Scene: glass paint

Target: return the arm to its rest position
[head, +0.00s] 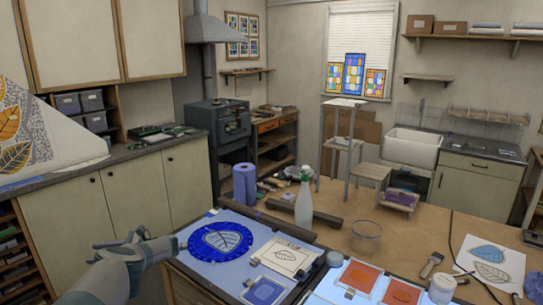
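My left gripper (122,240) is at the lower left, at the end of my grey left arm, which comes in from the bottom edge. It is to the left of the blue round plate with a leaf design (220,240) and appears apart from it. I see nothing held in it, but its fingers are too small and foreshortened to tell whether they are open or shut. My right gripper is not in view.
The wooden worktable (440,227) holds a spray bottle (304,203), a blue paper roll (245,185), a glass bowl (366,229), a leaf stencil card (284,257) and orange trays (360,276). A leaf-print sheet (490,262) lies at right. Cabinets (137,200) stand behind my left arm.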

